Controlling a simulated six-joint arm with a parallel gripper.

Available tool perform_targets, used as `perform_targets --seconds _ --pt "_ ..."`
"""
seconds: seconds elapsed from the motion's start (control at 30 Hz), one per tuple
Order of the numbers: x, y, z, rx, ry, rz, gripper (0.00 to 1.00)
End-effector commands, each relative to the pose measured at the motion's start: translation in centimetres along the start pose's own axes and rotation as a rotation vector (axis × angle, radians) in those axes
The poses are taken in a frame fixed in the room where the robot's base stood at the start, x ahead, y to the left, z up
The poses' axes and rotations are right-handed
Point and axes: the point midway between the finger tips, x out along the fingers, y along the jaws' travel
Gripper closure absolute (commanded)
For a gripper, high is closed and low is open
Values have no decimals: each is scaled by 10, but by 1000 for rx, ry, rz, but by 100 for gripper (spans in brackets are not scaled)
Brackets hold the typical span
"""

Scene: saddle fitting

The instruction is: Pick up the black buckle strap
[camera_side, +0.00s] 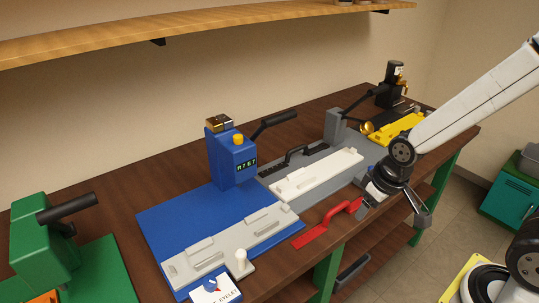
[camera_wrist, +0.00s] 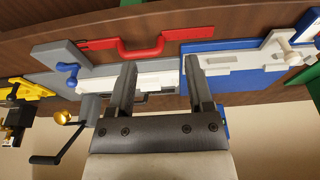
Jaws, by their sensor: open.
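The black buckle strap (camera_side: 293,157) lies on the grey fixture (camera_side: 333,163) in the side view, behind a long white block (camera_side: 316,174). The fingers cover part of the white block there, and the strap is mostly hidden behind the gripper. In the side view my gripper is over the bench's front edge, to the right of the white block and well apart from the strap.
A red strap (camera_side: 328,224) lies near the front edge. A blue press (camera_side: 228,160) with a black lever stands left of the strap; a grey post (camera_side: 335,126) with a lever stands to its right. A yellow fixture (camera_side: 396,129) and a green press (camera_side: 38,238) sit at the bench's ends.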

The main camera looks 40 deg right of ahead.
Motion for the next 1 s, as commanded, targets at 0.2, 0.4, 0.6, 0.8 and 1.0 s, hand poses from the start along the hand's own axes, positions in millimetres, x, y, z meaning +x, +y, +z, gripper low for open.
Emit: perform_targets --seconds 0.2,0.4,0.6,0.8,1.0 --pt "0 0 -3 11 2 -1 34" --pt "4 3 -27 102 19 -8 34" --pt "15 13 -79 310 58 -27 34" --pt "33 29 -142 574 107 -60 34" --pt "54 52 -199 836 155 -102 34"
